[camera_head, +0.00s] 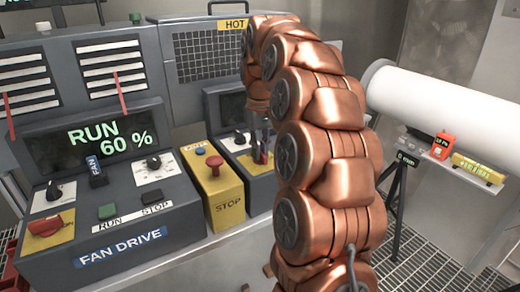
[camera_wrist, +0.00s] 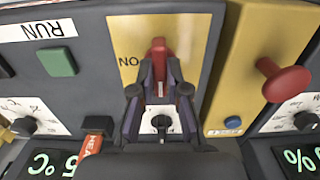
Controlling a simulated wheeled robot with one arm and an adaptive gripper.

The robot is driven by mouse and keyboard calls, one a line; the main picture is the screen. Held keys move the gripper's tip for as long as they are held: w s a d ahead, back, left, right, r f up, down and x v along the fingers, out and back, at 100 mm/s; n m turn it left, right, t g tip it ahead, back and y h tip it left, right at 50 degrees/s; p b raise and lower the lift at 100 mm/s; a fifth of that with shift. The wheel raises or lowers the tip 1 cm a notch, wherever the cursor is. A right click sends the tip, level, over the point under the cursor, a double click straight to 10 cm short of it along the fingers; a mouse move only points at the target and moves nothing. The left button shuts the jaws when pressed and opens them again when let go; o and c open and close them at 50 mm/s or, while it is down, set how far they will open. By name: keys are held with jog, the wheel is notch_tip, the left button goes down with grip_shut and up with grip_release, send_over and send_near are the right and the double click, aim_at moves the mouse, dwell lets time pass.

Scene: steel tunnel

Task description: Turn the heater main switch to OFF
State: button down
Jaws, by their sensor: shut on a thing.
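The heater main switch is a red handle (camera_wrist: 158,47) on a yellow plate (camera_wrist: 127,35) in the wrist view. "NO" reads beside it, as the letters appear upside down. My gripper (camera_wrist: 160,70) has its two dark fingers on either side of the handle and is shut on it.
A yellow stop box with a red button (camera_head: 214,163) stands just left of the heater box. The fan drive box (camera_head: 125,240) has its own red switch (camera_head: 45,225) and shows RUN 60 %. A dial (camera_wrist: 160,122) lies close under my fingers. A white pipe (camera_head: 435,105) is at right.

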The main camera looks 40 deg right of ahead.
jog(key=c, duration=1.2)
grip_release()
jog(key=shift+o, duration=0.2)
